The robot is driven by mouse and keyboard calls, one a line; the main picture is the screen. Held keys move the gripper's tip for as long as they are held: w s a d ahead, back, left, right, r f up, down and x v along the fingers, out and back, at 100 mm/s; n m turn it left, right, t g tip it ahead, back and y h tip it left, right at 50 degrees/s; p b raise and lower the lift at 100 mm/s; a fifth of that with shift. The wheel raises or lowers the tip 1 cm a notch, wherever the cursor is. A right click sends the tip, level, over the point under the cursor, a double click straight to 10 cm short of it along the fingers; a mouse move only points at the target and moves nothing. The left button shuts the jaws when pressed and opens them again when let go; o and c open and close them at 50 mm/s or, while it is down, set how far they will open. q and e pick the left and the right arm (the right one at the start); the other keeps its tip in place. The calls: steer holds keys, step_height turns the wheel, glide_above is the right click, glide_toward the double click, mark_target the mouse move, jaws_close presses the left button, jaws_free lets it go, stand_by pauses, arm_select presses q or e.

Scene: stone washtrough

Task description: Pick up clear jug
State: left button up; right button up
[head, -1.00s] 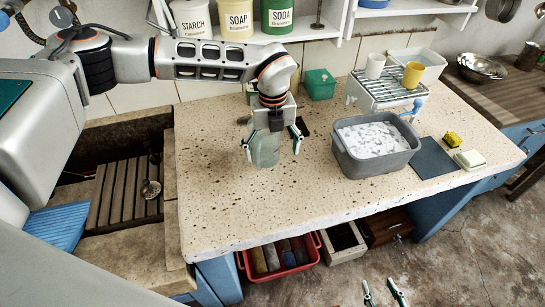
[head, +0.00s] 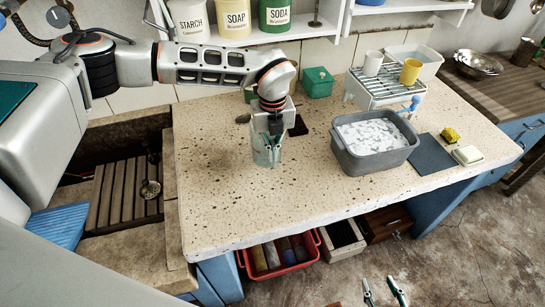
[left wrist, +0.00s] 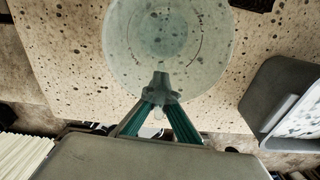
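The clear jug (head: 259,158), a pale greenish see-through vessel, stands on the speckled stone counter (head: 220,200). It fills the upper middle of the left wrist view (left wrist: 165,38), seen into its round mouth. My left gripper (head: 273,160) points down at the jug. Its teal fingers have come together at the jug's near side, and they also meet there in the left wrist view (left wrist: 160,82). They look shut on a narrow part of the jug; whether that is handle or rim is unclear. My right gripper (head: 384,293) is open and empty, low over the floor.
A grey basin of suds (head: 372,164) stands to the right, with a rack (head: 385,88) holding cups behind it. A green box (head: 318,82) is at the back. The sunken trough (head: 120,195) is left. The front counter is clear.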

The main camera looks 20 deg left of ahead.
arm_select(q)
steer(key=o, duration=2.3)
steer(key=shift+o, duration=0.2)
